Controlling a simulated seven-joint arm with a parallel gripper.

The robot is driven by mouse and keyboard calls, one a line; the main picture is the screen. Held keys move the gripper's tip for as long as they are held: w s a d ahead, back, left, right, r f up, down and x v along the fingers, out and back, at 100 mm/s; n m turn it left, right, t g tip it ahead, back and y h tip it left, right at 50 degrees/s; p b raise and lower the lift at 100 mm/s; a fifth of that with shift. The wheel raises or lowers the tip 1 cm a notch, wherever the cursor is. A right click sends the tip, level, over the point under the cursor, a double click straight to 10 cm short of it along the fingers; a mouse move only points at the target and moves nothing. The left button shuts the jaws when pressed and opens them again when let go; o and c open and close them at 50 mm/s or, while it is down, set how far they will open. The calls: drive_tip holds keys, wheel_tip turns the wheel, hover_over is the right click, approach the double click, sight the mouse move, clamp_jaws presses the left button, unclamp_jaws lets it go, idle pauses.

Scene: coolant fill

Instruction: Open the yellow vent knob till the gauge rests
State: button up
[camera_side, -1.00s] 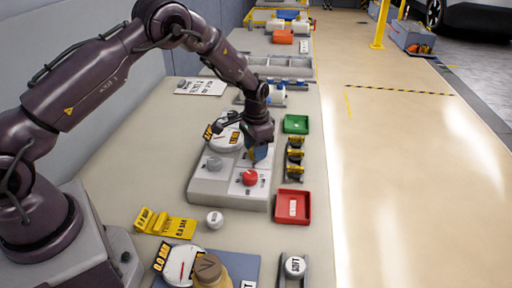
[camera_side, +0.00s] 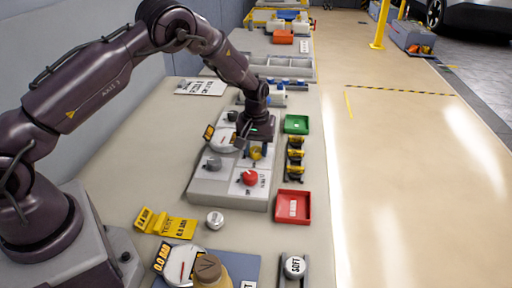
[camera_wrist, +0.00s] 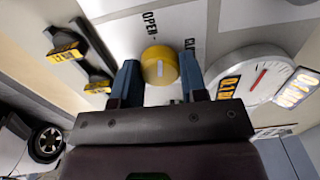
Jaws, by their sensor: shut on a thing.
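The round yellow vent knob (camera_wrist: 160,66) with a pale bar across its top sits on a light panel marked OPEN in the wrist view. It also shows in the side view (camera_side: 255,152), just below my wrist. My gripper (camera_wrist: 159,76) is shut on the knob, one blue finger on each side. The white gauge (camera_wrist: 248,76) with a red needle and a yellow-on-black readout is right of the knob in the wrist view. It also shows left of my gripper in the side view (camera_side: 222,141).
A red knob (camera_side: 250,177) and a grey knob (camera_side: 213,163) share the grey panel box (camera_side: 228,192). Yellow-black clips (camera_side: 295,157) stand close on the right, between a green tray (camera_side: 296,124) and a red tray (camera_side: 293,206).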

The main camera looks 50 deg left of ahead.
sight(256, 149)
drive_tip(key=shift+n, duration=1)
drive_tip(key=o, duration=0.9)
wheel_tip(256, 149, up, 13)
drive_tip(key=shift+r, duration=0.1)
